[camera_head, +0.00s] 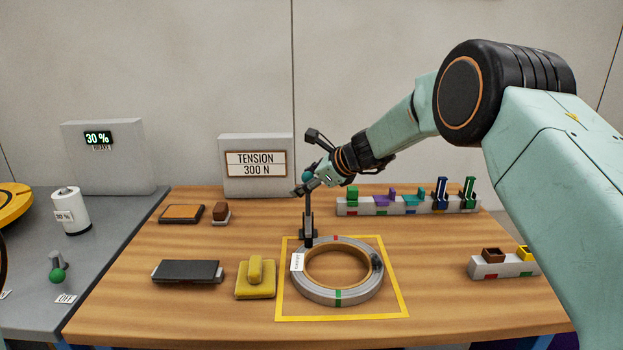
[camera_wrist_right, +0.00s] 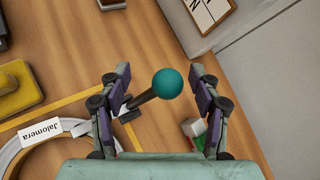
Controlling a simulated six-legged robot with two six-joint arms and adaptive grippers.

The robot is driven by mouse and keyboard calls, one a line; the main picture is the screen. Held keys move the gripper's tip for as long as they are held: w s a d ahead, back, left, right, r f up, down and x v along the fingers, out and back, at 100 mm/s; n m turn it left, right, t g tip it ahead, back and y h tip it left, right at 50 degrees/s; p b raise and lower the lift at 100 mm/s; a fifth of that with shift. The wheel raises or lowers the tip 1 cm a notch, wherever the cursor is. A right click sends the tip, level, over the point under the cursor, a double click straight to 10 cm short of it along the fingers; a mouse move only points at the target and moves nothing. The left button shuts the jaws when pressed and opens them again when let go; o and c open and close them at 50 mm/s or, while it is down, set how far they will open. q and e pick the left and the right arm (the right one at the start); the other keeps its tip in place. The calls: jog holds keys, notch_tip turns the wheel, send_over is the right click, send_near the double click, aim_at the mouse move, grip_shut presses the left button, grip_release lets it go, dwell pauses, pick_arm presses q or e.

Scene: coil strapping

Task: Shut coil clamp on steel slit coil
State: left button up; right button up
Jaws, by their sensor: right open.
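The steel slit coil (camera_head: 338,296) lies flat on the wooden table inside a yellow square outline. The coil clamp (camera_head: 308,238) stands at the coil's back left edge, with its dark lever (camera_head: 307,210) upright. The lever ends in a teal ball knob (camera_wrist_right: 168,83). My right gripper (camera_head: 308,184) is at the lever's top, by the knob. In the right wrist view its open fingers (camera_wrist_right: 162,90) are on either side of the knob, with gaps on both sides. The coil also shows at lower left there (camera_wrist_right: 14,150), with a white name label. My left gripper is not in view.
A yellow block with a handle (camera_head: 255,279) and a dark flat block (camera_head: 187,272) lie left of the coil. A rack with coloured pieces (camera_head: 408,207) stands behind right, and a smaller rack (camera_head: 503,267) at right. A tension sign (camera_head: 256,164) stands behind.

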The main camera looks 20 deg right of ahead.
jog(key=v, duration=1.1)
jog(key=shift+s+d+r, duration=0.2)
jog(key=shift+s+r, duration=0.05)
